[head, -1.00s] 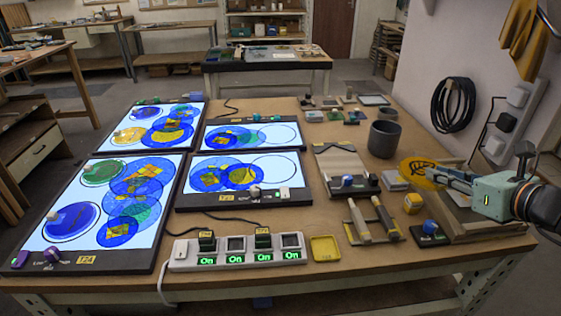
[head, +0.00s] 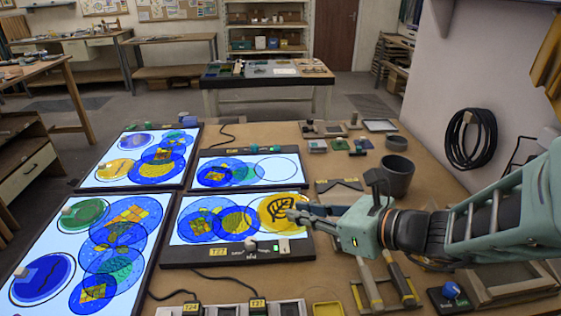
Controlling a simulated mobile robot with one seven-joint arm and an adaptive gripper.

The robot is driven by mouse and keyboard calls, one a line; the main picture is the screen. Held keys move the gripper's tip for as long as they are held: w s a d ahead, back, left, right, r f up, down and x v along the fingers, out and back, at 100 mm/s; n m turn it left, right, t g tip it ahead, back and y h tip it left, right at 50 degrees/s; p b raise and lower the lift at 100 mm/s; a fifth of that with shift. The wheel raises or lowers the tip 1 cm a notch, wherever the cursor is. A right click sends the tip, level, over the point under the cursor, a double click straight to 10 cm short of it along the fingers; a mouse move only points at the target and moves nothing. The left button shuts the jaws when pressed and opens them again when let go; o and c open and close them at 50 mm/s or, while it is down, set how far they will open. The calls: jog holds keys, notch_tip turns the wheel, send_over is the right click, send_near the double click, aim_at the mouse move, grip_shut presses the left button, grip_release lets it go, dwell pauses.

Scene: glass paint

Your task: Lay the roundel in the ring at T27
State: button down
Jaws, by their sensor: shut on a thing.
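Blue discs with yellow pieces (head: 200,221) overlap on the left and middle of the same panel.
Another lit panel (head: 284,182) behind has an empty ring at its right. Larger lit panels (head: 30,262) with discs lie left. A power strip (head: 228,310) and yellow tray (head: 328,312) are in front.

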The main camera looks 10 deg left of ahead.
aim_at(295, 199)
jog(key=shift+s+a+r+n, duration=0.15)
jog(key=shift+a+r+n, duration=0.2)
jog(key=shift+a, duration=0.35)
jog(key=shift+w+a+f, duration=0.1)
jog(key=shift+w+a, duration=0.05)
jog(key=shift+w, duration=0.05)
jog(key=w+a+f+b, duration=0.1)
jog(key=w, duration=0.1)
jog(key=w+a+f+b, duration=0.1)
jog(key=w+f, duration=0.1)
jog(key=w, duration=0.1)
jog(key=w+a+f+b, duration=0.1)
jog(key=w, duration=0.2)
jog(key=shift+f, duration=0.25)
jog(key=w+f+b, duration=0.1)
jog(key=f, duration=0.1)
jog(key=w+a+f+b, duration=0.1)
jog(key=w+f+b, duration=0.1)
jog(key=shift+w, duration=0.1)
jog(key=shift+w+a+f, duration=0.15)
jog(key=shift+w+f, duration=0.15)
jog(key=shift+w, duration=0.1)
jog(key=shift+w+a+f+b, duration=0.1)
jog(key=shift+w+f+b, duration=0.1)
jog(key=shift+f+b, duration=0.7)
jog(key=shift+w+a+f+b, duration=0.15)
jog(key=shift+f+b, duration=0.5)
jog(key=shift+f, duration=0.4)
jog(key=shift+d, duration=0.1)
